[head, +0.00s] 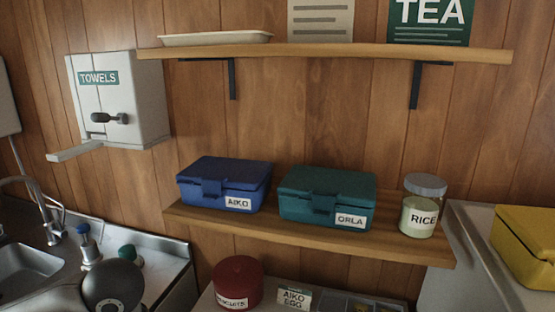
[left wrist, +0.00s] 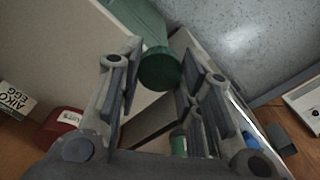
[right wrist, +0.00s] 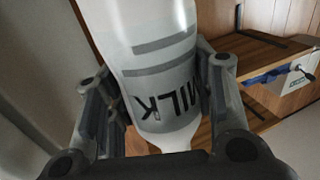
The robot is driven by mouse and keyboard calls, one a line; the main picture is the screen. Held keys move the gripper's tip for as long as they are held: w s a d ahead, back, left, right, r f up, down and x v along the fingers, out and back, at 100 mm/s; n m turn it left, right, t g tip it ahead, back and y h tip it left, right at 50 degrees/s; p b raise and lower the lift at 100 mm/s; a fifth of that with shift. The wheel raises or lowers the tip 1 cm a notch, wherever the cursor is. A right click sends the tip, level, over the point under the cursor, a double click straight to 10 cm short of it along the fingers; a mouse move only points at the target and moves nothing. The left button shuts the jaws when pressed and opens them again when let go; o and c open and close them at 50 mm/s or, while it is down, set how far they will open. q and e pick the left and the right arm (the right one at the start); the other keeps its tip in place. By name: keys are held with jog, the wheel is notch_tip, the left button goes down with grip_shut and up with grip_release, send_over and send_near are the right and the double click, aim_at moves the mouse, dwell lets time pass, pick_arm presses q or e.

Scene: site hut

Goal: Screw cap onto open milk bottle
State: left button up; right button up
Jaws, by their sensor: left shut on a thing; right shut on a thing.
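The milk bottle (right wrist: 160,70) is white with grey bands and dark MILK lettering that reads upside down in the right wrist view. My right gripper (right wrist: 160,90) is shut around its body, one finger on each side. The bottle narrows toward the bottom of that picture; its mouth is not visible. In the left wrist view a dark green round cap (left wrist: 160,69) sits between the fingertips of my left gripper (left wrist: 161,62), which is shut on it. A lighter green shape runs up behind the cap; I cannot tell what it is. Neither gripper nor the bottle shows clearly in the head view.
A wooden shelf (head: 315,239) holds a blue box (head: 224,180), a teal box (head: 325,190) and a rice jar (head: 420,215). A red tin (head: 238,282) stands below. A sink (head: 25,264) is at left and a yellow box (head: 527,245) at right.

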pick_arm(q)
jog(key=f+m, duration=0.1)
jog(key=d+f+m, duration=0.1)
jog(key=m, duration=0.1)
jog(key=shift+s+d+f+m, duration=0.1)
jog(key=shift+s+d+m, duration=0.2)
jog(key=shift+s, duration=0.05)
pick_arm(e)
jog(key=shift+w+a+f, duration=0.2)
jog(key=shift+w+f, duration=0.2)
jog(key=shift+a, duration=0.1)
jog(key=w+a+n+g+y, duration=0.2)
jog(key=w+a+n+y, duration=0.1)
jog(key=a, duration=0.4)
jog(key=w+a+r+n+g+y, duration=0.1)
jog(key=w+a+n+g+y, duration=0.1)
jog(key=a+y, duration=0.4)
jog(key=shift+w+a+n+y, duration=0.45)
jog(key=shift+n+y, duration=0.65)
jog(key=shift+n, duration=0.3)
pick_arm(q)
jog(key=w+d+r+m, duration=0.2)
jog(key=d+r+m, duration=0.2)
jog(key=d+r, duration=0.5)
jog(key=w+d+r+m, duration=0.3)
jog(key=d+r+m, duration=0.2)
jog(key=d+r, duration=0.5)
jog(key=d, duration=0.5)
jog(key=shift+w+d, duration=0.25)
jog(key=shift+w, duration=0.1)
